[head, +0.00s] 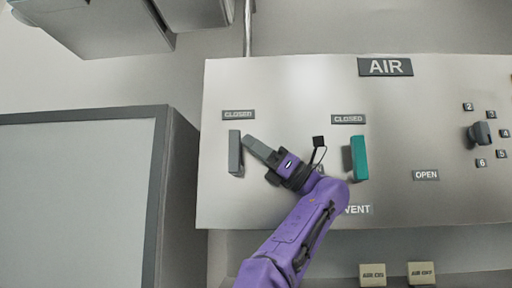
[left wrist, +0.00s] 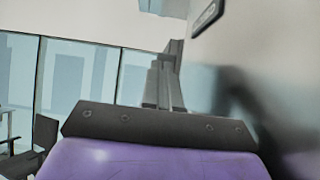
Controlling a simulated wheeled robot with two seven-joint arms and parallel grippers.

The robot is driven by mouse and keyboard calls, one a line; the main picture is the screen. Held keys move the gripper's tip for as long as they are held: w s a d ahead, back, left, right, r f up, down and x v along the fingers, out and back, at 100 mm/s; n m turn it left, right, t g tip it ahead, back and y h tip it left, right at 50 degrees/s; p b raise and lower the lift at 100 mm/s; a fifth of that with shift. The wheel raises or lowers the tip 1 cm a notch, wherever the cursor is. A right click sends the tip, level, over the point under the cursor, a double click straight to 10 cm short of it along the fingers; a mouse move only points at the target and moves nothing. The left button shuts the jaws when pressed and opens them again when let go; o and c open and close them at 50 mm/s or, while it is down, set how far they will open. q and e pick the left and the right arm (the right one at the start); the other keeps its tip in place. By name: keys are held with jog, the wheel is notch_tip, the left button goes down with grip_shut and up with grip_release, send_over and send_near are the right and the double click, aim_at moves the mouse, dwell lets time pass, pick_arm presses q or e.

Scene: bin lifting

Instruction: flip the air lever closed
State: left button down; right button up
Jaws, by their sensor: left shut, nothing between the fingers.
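On the panel (head: 290,80) headed AIR, a grey lever (head: 235,153) stands upright below a CLOSED label (head: 238,115). A teal lever (head: 359,158) stands upright to its right, below another CLOSED label (head: 348,119); a VENT label (head: 357,210) is under it. My left gripper (head: 248,140) is shut and empty, its tips at the right side of the grey lever's upper end. I cannot tell whether they touch it. In the left wrist view the shut fingers (left wrist: 165,85) point ahead alongside the panel. My left arm hides part of the panel between the levers. My right gripper is out of view.
A black knob (head: 479,134) with numbered labels is at the panel's right. An OPEN label (head: 426,175) is right of the teal lever. Two beige buttons (head: 372,275) (head: 421,273) sit below the panel. A large grey-framed cabinet (head: 80,190) stands at left.

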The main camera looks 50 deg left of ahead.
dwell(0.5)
pick_arm(q)
jog(key=v, duration=0.7)
jog(key=shift+w, duration=0.15)
jog(key=shift+d+f, duration=0.1)
dwell(0.3)
